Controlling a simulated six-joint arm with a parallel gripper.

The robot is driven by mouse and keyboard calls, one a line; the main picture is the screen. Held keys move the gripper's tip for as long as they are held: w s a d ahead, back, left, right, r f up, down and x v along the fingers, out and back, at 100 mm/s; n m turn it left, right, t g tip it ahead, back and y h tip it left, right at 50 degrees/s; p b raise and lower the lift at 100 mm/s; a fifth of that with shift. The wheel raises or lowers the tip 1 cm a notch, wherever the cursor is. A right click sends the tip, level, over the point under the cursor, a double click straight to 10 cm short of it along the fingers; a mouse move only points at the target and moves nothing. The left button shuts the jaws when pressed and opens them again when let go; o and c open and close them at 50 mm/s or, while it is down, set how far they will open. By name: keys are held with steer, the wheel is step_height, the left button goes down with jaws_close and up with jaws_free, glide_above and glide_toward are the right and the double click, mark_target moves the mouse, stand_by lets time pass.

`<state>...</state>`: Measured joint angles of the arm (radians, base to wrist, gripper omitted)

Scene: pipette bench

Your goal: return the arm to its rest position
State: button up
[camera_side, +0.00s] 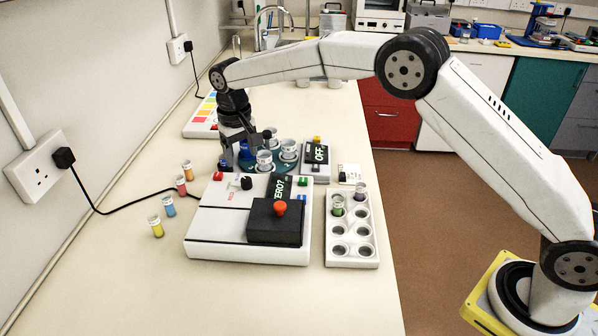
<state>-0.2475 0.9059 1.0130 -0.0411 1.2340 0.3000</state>
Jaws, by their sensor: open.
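My gripper (246,143) is at the far end of my outstretched arm and points down. It is over the left part of a round teal plate (272,168) that bears several small clear cups (288,149). The jaws are open. One finger comes close to a clear cup (265,160) at the front, and I cannot tell whether they touch. A blue thing (225,160) shows partly behind the gripper. The arm reaches in from its yellow-edged base at the lower right.
A white instrument (215,228) with a black block (274,222) and red knob stands in front. A white rack (352,258) holds two vials. A device (318,155) reads OFF. Several coloured vials (156,226) stand at left. The front bench is clear.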

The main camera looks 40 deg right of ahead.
steer(key=shift+r, duration=0.25)
steer(key=shift+s+d, duration=0.35)
steer(key=shift+d, duration=0.05)
steer(key=s+d+f+t, duration=0.1)
steer(key=s+d, duration=0.3)
steer(key=s, duration=0.5)
steer(key=s+d+f, duration=0.1)
steer(key=s+d, duration=0.3)
steer(key=s, duration=0.6)
steer(key=s+d+f+t, duration=0.1)
steer(key=s+d, duration=0.4)
steer(key=s, duration=0.5)
steer(key=shift+s+f+t, duration=0.15)
steer(key=shift+f+t, duration=0.15)
steer(key=shift+f, duration=0.1)
steer(key=shift+d, duration=0.1)
